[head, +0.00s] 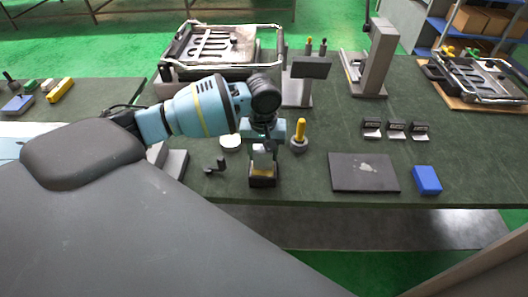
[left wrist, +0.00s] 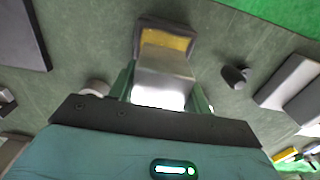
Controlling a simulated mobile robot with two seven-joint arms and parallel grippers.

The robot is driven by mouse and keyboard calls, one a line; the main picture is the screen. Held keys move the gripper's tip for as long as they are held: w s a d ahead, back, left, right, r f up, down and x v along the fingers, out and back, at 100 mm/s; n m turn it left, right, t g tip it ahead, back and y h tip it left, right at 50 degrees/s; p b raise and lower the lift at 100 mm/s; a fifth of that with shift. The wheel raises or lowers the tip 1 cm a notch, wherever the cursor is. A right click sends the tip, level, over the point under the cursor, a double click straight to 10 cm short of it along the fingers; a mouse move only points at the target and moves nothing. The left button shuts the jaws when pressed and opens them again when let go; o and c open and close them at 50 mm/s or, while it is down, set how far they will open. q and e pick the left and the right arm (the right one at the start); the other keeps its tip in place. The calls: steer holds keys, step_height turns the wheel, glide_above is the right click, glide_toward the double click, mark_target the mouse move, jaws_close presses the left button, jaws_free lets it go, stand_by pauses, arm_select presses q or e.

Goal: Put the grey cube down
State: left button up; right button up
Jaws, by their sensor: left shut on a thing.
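My left gripper (head: 263,148) points down over the green worktable and is shut on the grey cube (head: 263,161). In the left wrist view the cube (left wrist: 163,76) shows as a shiny metal block between the fingers of the gripper (left wrist: 163,95). Just below the cube is a small dark holder (head: 262,181) with a yellow inside. In the left wrist view the holder (left wrist: 140,38) lies right beyond the cube's end. I cannot tell whether the cube touches it. My right gripper is not in view.
A yellow-handled tool (head: 299,134) stands close to the right of the gripper. A small dark part (head: 215,166) lies to the left. A dark plate (head: 363,172) and a blue block (head: 427,180) lie right, with clear table before them. The table's front edge is near the holder.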

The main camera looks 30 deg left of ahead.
arm_select(q)
steer(key=shift+f, duration=0.25)
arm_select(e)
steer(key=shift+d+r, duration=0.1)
arm_select(q)
steer(key=o, duration=1.3)
step_height(320, 180, up, 12)
steer(key=p, duration=0.1)
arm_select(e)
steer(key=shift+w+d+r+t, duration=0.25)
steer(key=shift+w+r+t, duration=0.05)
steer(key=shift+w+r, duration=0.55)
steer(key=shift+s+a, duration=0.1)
